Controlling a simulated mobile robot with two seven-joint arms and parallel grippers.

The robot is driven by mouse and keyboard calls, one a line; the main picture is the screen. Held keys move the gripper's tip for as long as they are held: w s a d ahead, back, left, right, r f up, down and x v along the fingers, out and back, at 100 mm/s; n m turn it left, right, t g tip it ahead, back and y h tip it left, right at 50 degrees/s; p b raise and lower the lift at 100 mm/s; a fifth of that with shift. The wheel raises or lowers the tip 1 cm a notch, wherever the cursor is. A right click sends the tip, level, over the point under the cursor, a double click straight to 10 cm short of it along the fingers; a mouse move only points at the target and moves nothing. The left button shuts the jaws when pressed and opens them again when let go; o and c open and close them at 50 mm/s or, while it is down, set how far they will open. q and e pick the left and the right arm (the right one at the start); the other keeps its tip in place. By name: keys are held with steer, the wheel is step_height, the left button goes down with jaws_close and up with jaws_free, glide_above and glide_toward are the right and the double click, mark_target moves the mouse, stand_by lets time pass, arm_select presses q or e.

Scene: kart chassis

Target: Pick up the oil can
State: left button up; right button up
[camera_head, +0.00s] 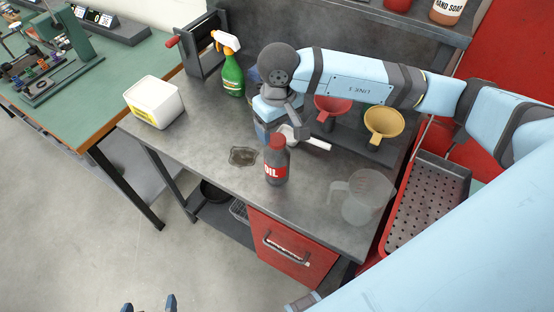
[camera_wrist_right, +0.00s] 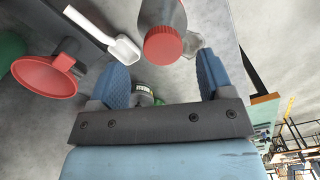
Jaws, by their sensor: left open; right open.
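The oil can (camera_head: 275,174) is a dark grey bottle with a red cap and a red OIL label. It stands upright near the front of the grey workbench. In the right wrist view, its red cap (camera_wrist_right: 163,45) shows just beyond and between my open fingertips. My right gripper (camera_head: 268,128) is just behind the can in the head view and partly hidden; it is open and empty in the right wrist view (camera_wrist_right: 162,75). My left gripper (camera_head: 148,304) is open at the bottom edge of the head view, away from the bench.
A white scoop (camera_head: 316,143) lies close beside the can and right gripper. A dark puddle (camera_head: 243,156) is left of the can; a clear jug (camera_head: 366,197) stands right. Red (camera_head: 332,106) and yellow (camera_head: 384,122) funnels, a green spray bottle (camera_head: 232,76) and white tub (camera_head: 154,101) stand around.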

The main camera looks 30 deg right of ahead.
mark_target(277, 139)
step_height(277, 139, down, 4)
steer(key=shift+a+f+p, duration=0.1)
steer(key=shift+a+p, duration=0.05)
steer(key=shift+p, duration=0.35)
steer(key=c, duration=1.3)
steer(key=shift+c, duration=0.2)
